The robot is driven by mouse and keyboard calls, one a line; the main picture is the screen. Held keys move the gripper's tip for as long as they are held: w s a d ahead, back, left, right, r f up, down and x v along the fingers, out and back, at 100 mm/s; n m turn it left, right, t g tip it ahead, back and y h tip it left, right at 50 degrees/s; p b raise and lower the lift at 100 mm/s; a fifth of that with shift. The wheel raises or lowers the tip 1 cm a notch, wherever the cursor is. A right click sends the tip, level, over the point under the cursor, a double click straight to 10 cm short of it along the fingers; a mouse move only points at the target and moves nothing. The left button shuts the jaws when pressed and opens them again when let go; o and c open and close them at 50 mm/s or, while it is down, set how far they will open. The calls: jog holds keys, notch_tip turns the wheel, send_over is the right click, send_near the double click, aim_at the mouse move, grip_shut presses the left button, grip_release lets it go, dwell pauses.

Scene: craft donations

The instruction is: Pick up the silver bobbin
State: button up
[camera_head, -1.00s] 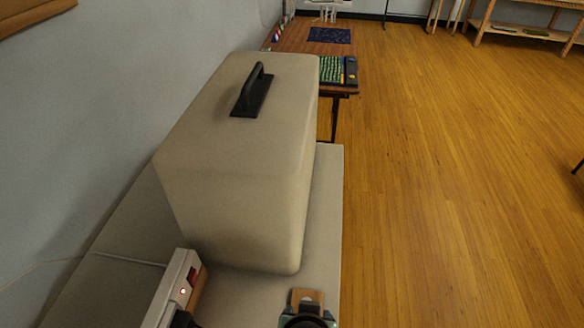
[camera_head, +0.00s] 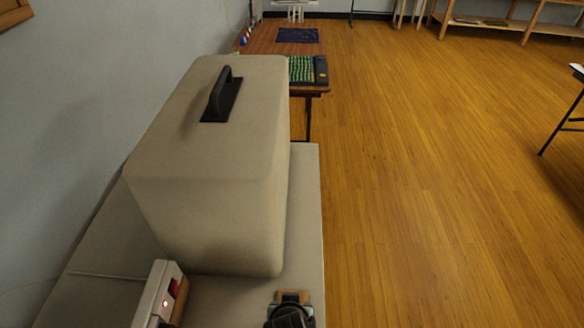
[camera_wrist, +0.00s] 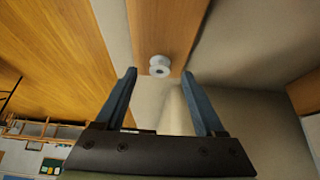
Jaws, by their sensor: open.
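The silver bobbin (camera_wrist: 159,66) is a small pale spool with a dark centre, lying on a brown wooden board (camera_wrist: 150,25) in the wrist view. My gripper (camera_wrist: 160,72) is open, with its two blue-grey fingers spread on either side of the bobbin in the picture. The bobbin lies beyond the fingertips and nothing is held. In the head view, my gripper (camera_head: 290,302) shows at the bottom edge over the pale table, with a bit of brown wood between its fingers. The bobbin cannot be made out there.
A large beige case (camera_head: 215,180) with a black handle stands on the pale table (camera_head: 306,200), just beyond my gripper. A white device (camera_head: 158,290) with a red switch is to the left. A wall runs along the left; open wooden floor (camera_head: 420,180) lies right.

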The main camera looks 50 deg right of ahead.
jog(key=shift+x, duration=0.9)
grip_shut()
jog(key=shift+r, duration=0.1)
